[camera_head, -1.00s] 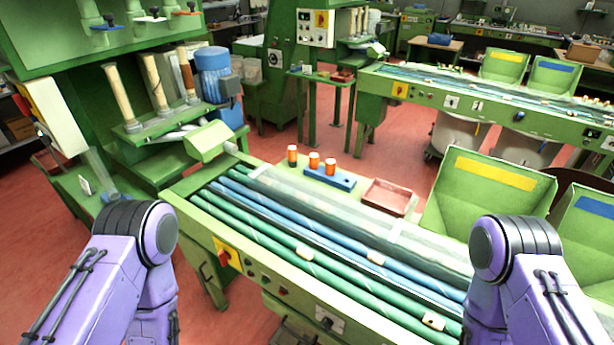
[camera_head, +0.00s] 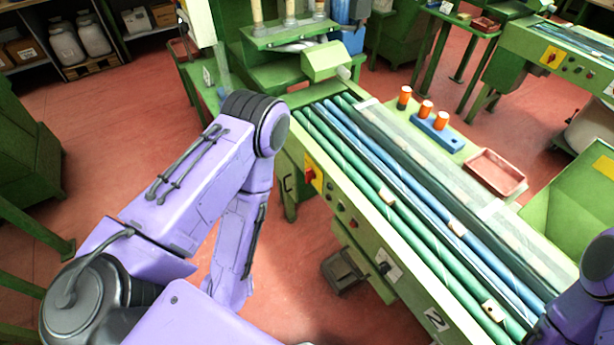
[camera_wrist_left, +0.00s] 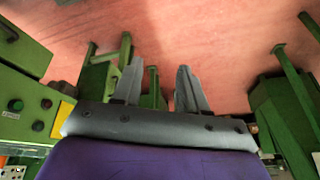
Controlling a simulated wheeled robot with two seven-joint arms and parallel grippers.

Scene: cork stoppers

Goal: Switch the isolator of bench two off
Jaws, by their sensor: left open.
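The isolator (camera_head: 313,176) is a red rotary handle on a yellow plate, on the front of the near green bench (camera_head: 350,228), which carries a "2" label (camera_head: 436,320). The handle's exact setting is too small to read. My left arm hangs just left of it in the head view, with its gripper out of sight there. In the left wrist view my left gripper (camera_wrist_left: 160,82) is open and empty, its fingers over the red floor. A yellow plate (camera_wrist_left: 64,113) shows left of it, partly hidden by the gripper body. My right gripper is out of view; only part of that arm shows.
Buttons (camera_head: 340,207) and a black switch on a pale plate (camera_head: 387,264) sit along the same front. A grey box (camera_head: 345,270) stands below. Another bench with its own yellow-plated isolator (camera_head: 551,57) is at upper right. The floor (camera_head: 100,150) to the left is open.

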